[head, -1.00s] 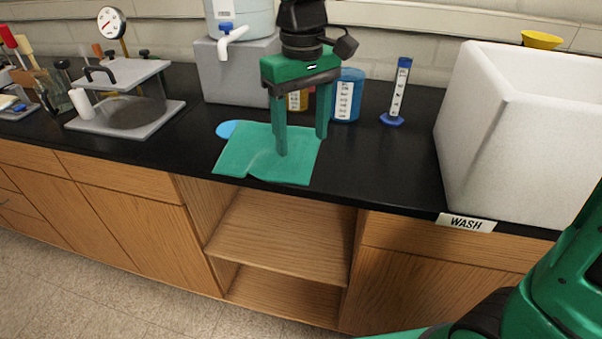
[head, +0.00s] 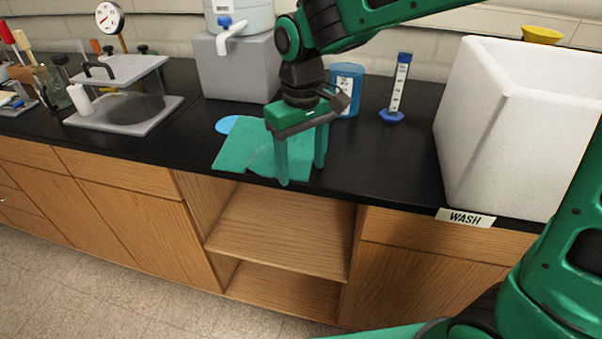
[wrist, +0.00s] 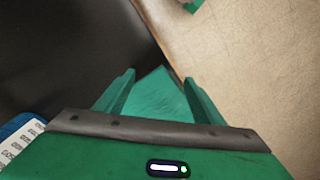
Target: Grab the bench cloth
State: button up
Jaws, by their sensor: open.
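The bench cloth (head: 238,147) is a flat green sheet on the black bench top, its near side at the bench's front edge. My gripper (head: 301,173) is open and points down over the right part of the cloth, at the front edge. One finger overlaps the cloth's near right part in the head view; I cannot tell whether it touches. In the wrist view the cloth (wrist: 158,96) shows between the two spread fingers of my gripper (wrist: 158,82). Part of the cloth is hidden behind the fingers.
A blue disc (head: 227,124) shows at the cloth's far left edge. A grey block (head: 238,72) with a water container stands behind. A blue beaker (head: 345,92) and a blue-based cylinder (head: 397,92) stand to the right, then a white sink (head: 480,140). An open shelf (head: 275,235) lies below.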

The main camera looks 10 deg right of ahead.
jog(key=shift+f, duration=0.1)
dwell(0.3)
grip_shut()
dwell(0.4)
notch_tip(320, 180, up, 12)
dwell(0.4)
